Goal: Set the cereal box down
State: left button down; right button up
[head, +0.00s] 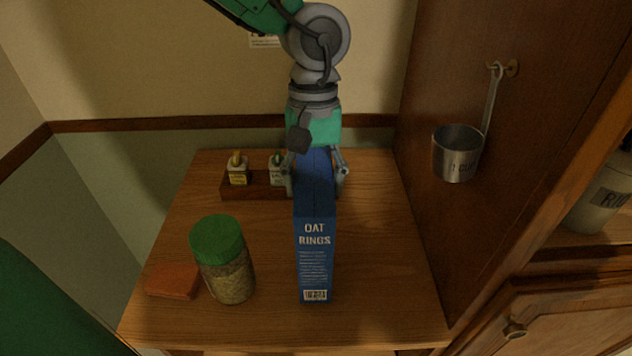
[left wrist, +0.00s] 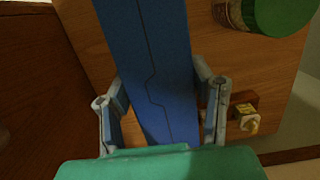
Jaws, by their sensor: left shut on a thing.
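The cereal box (head: 315,262) is tall, narrow and blue, with "OAT RINGS" on the side facing me. It stands upright in the head view, at or just above the wooden counter; I cannot tell whether its base touches. My left gripper (head: 315,175) comes from above and is shut on the box near its top far end, one finger on each side. In the left wrist view the blue box (left wrist: 155,65) runs between the two fingers (left wrist: 160,115). My right gripper is not in view.
A green-lidded jar (head: 228,270) and an orange-brown block (head: 172,281) stand left of the box. A wooden rack (head: 258,186) with small bottles is behind. A metal cup (head: 457,155) hangs on the right cabinet wall. The counter right of the box (head: 385,270) is clear.

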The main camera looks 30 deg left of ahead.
pick_arm(q)
jog(key=shift+a+f, duration=0.2)
jog(key=shift+f, duration=0.05)
jog(key=shift+d, duration=0.3)
jog(key=c, duration=0.9)
grip_release()
jog(key=shift+d, duration=0.25)
jog(key=shift+o, duration=1)
jog(key=shift+d, duration=0.2)
jog(key=shift+a+r, duration=0.1)
